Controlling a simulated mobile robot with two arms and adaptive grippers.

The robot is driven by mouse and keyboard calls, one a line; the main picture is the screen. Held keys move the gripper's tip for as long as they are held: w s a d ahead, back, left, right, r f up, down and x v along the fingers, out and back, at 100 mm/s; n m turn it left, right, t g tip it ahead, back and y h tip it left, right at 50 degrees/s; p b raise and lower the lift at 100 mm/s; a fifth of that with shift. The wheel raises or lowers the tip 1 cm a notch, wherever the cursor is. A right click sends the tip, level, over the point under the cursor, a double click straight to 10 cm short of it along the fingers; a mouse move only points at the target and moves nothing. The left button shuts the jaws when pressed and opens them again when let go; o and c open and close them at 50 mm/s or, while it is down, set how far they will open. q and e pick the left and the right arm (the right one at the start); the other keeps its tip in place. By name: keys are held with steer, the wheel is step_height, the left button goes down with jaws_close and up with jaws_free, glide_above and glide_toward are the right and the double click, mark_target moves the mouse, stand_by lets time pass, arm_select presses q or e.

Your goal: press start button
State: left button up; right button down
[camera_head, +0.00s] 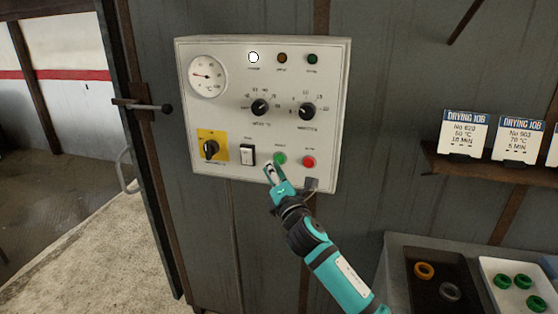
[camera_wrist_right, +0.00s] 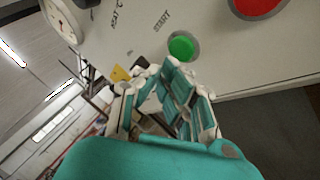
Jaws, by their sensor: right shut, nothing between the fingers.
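The white control panel (camera_head: 225,107) is fixed to a dark grey wall. The green start button (camera_head: 280,158) is on its lower part, left of a red button (camera_head: 309,161). In the right wrist view the green start button (camera_wrist_right: 182,46) sits under the printed word START, with the red button (camera_wrist_right: 256,4) at the top right. My right gripper (camera_head: 269,168) is shut and empty, its fingertips just below and left of the green button. Whether they touch the panel cannot be told. My left gripper is not in view.
The panel also carries a gauge (camera_head: 208,76), two black knobs, a rocker switch (camera_head: 248,154) and a black rotary switch (camera_head: 210,149) on yellow. A shelf (camera_head: 463,168) with job cards and a bench with trays of rings stand at right.

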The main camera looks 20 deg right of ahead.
stand_by(0.5)
steer(key=shift+w+d, duration=0.25)
steer(key=shift+w, duration=0.1)
steer(key=shift+w+d, duration=0.25)
steer(key=shift+w, duration=0.1)
stand_by(0.6)
stand_by(0.4)
steer(key=shift+s+a, duration=0.5)
steer(key=shift+s, duration=0.25)
steer(key=s+a, duration=0.1)
steer(key=s, duration=0.1)
steer(key=s+a+p, duration=0.1)
steer(key=s, duration=0.1)
steer(key=shift+a+p, duration=0.3)
steer(key=shift+a, duration=0.1)
